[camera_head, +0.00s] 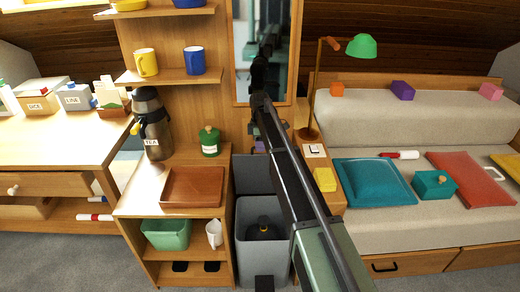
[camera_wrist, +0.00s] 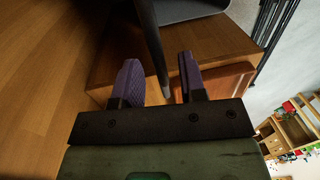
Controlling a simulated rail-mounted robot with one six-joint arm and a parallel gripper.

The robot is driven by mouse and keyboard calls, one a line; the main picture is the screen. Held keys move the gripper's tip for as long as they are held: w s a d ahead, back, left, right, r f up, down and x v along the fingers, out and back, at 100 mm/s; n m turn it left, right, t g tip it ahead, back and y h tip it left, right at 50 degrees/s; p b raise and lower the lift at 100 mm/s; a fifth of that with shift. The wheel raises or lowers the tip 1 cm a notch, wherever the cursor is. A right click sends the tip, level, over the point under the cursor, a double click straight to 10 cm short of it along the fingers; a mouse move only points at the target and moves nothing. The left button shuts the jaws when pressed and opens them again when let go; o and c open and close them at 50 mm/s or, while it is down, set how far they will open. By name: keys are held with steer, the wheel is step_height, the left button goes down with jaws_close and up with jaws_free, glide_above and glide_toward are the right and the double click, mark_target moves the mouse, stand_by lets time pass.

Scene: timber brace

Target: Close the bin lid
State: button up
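The grey bin (camera_head: 248,222) stands between the wooden shelf unit and the small bedside shelf, with a dark rounded thing inside it. Its grey lid (camera_head: 246,176) is open and stands up at the back of the bin. My arm crosses in front of its right part. My gripper (camera_wrist: 160,77) shows two purple-padded fingers spread apart in the wrist view. A dark grey edge runs down between the fingers, apparently without being clamped. I cannot tell whether it belongs to the lid. In the head view the gripper is mostly hidden near the lid's top.
The shelf unit left of the bin holds a brown tray (camera_head: 193,188), a green canister (camera_head: 209,141) and a flask (camera_head: 150,122). A lamp (camera_head: 361,46) and sofa stand beyond. A mirror hangs behind.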

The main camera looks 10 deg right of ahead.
steer(key=shift+c, duration=0.3)
jaws_close()
steer(key=shift+s, duration=0.1)
